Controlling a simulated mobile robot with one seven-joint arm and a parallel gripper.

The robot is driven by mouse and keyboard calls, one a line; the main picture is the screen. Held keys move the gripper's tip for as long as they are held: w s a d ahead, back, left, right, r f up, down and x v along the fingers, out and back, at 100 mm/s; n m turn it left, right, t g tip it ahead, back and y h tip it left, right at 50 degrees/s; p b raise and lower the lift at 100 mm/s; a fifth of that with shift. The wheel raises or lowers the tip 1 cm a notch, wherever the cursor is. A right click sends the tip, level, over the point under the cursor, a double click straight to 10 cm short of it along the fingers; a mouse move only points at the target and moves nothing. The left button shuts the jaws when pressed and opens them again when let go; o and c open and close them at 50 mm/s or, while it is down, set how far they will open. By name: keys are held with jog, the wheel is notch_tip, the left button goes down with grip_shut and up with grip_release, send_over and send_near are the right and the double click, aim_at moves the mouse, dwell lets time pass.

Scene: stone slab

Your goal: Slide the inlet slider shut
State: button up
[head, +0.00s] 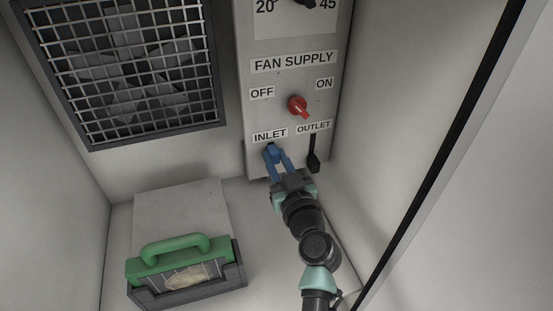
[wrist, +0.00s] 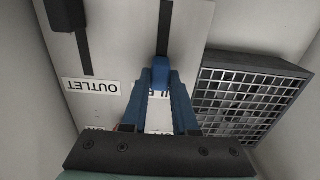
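The inlet slider is a small blue knob (head: 271,153) on the grey panel, just under the INLET label. In the wrist view, which looks upside down, the blue knob (wrist: 160,74) sits at the label end of its dark vertical slot. The slot runs on from it, away from the label. My gripper (head: 277,155) has reached the panel from below. Its two blue fingers (wrist: 160,88) lie on either side of the knob and appear to touch it. The fingers partly hide the INLET label in the wrist view.
The black outlet slider (head: 314,162) stands at the lower end of its slot, close to the right of my gripper. A red fan switch (head: 298,106) is above. A fan grille (head: 130,70) is at upper left. A green-handled box (head: 185,270) stands at lower left.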

grip_shut()
dwell(1.0)
